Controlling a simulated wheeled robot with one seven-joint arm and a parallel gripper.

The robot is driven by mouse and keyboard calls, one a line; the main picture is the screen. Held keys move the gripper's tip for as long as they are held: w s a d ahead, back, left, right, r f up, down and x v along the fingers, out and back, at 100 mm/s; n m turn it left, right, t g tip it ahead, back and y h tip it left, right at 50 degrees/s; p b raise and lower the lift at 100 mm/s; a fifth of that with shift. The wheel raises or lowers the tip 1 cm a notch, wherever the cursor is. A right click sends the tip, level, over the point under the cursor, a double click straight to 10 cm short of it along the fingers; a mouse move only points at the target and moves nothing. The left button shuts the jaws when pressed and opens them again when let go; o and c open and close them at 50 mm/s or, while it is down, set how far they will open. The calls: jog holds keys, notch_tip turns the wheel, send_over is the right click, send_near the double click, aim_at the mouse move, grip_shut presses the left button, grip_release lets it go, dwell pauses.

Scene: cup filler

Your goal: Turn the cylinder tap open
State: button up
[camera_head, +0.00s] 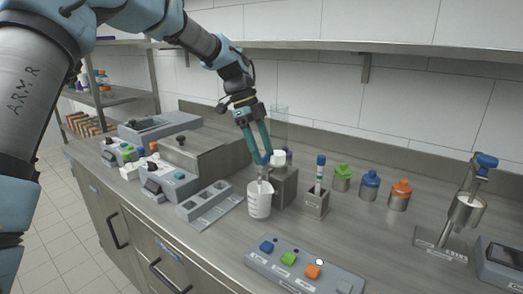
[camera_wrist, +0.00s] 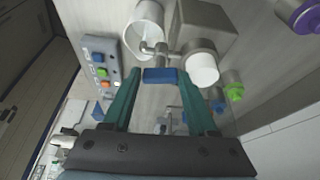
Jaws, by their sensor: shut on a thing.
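My gripper (camera_head: 263,161) reaches down from above with its two green fingers close around the tap handle. In the wrist view my gripper (camera_wrist: 160,74) has the blue tap handle (camera_wrist: 160,77) between its fingertips, shut on it. The metal tap (camera_wrist: 190,50) sits against a grey block (camera_head: 286,187), with its spout over a white beaker (camera_head: 259,203). The beaker also shows in the wrist view (camera_wrist: 140,17), its open mouth beside the spout. A clear cylinder (camera_head: 280,118) rises behind the fingers in the head view. The tap is largely hidden there.
A small stand (camera_head: 316,204) with a blue-capped tube is right of the block. Green (camera_head: 342,179), blue (camera_head: 369,188) and orange-capped (camera_head: 399,196) bottles stand behind. A button panel (camera_head: 300,272) lies in front, and a slotted grey tray (camera_head: 209,206) lies left.

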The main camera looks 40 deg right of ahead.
jog(key=shift+s+d, duration=0.1)
jog(key=shift+s, duration=0.5)
jog(key=o, duration=1.4)
jog(key=shift+c, duration=0.2)
jog(key=shift+w, duration=0.2)
jog(key=shift+p+v, duration=0.85)
jog(key=shift+v, duration=0.25)
jog(key=shift+w+r, duration=0.1)
jog(key=shift+r, duration=0.3)
jog(key=a+p+v, duration=0.1)
jog(key=p+v, duration=0.7)
jog(key=v, duration=0.1)
jog(key=shift+w, duration=0.35)
jog(key=shift+a+r, duration=0.15)
